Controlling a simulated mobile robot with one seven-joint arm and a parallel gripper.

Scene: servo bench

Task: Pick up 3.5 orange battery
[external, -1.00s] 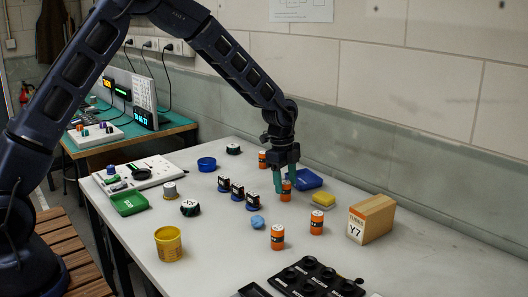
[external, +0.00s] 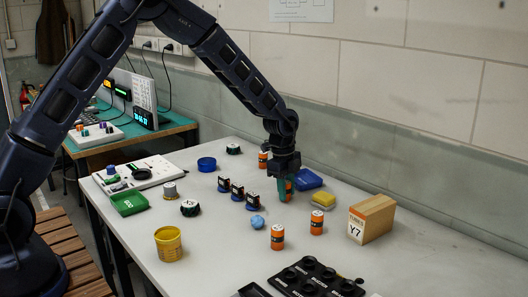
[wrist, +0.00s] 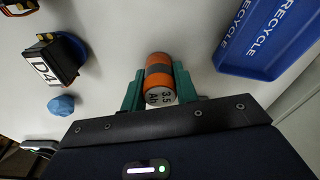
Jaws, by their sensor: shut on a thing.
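The orange battery marked 3.5 (wrist: 158,72) stands between the green fingers of my gripper (wrist: 160,92) in the wrist view, with a finger against each side. Its dark band and white labelled end show. In the external view my gripper (external: 286,190) points down around the battery (external: 290,187), which is partly hidden by the fingers. The gripper is shut on it. I cannot tell whether the battery's base touches the table.
A blue recycle tray (wrist: 240,60) lies close on the right. A wooden Y7 box (external: 375,219) is farther right.

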